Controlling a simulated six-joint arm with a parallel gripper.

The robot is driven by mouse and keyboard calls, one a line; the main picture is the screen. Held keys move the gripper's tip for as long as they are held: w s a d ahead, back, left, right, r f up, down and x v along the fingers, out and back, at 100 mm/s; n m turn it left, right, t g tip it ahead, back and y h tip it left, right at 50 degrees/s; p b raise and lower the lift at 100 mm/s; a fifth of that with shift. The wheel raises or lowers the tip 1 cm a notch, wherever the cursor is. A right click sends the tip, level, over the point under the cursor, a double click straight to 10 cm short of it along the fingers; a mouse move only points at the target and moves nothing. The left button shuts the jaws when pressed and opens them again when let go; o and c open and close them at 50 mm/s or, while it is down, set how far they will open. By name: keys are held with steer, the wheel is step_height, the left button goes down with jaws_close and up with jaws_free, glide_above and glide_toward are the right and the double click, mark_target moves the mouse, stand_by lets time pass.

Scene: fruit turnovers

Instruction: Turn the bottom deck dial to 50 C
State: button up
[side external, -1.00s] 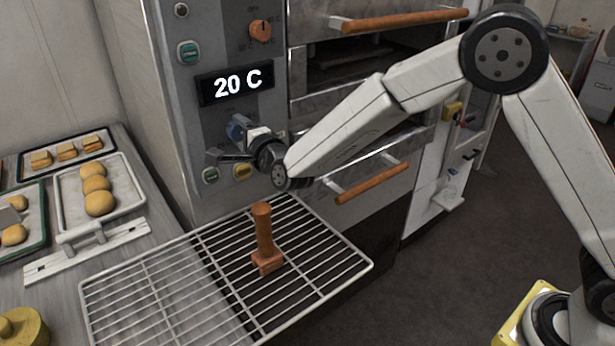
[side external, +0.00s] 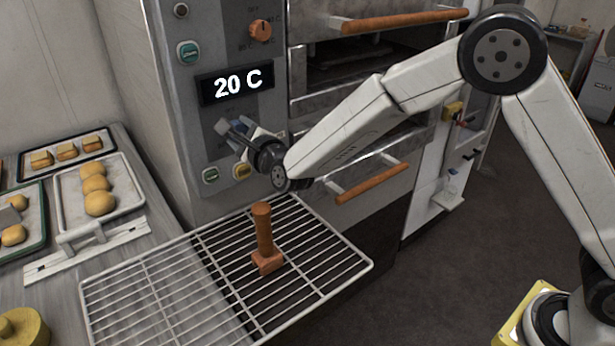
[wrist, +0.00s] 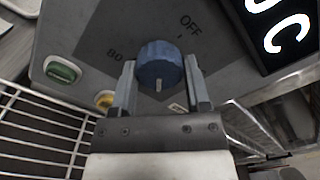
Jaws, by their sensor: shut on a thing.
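The blue bottom deck dial (wrist: 158,62) sits on the grey oven panel, below the display (side external: 237,84), which reads 20 C. My gripper (wrist: 160,80) has one finger on each side of the dial and is shut on it. The dial's pale pointer mark faces down toward my wrist in the wrist view. The printed OFF is at the dial's upper right and 80 at its left; other labels are hidden or too small to read. In the side view my gripper (side external: 233,134) covers most of the dial.
An orange dial (side external: 260,31) is above the display. A green button (side external: 210,175) and a yellow button (side external: 242,170) are below my gripper. A wire rack (side external: 170,300) with a wooden-handled tool (side external: 264,235) lies underneath. An oven door handle (side external: 372,184) is at the right.

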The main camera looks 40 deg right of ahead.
steer(key=o, duration=1.3)
steer(key=shift+s, duration=0.1)
steer(key=shift+s, duration=3.8)
steer(key=shift+d, duration=0.1)
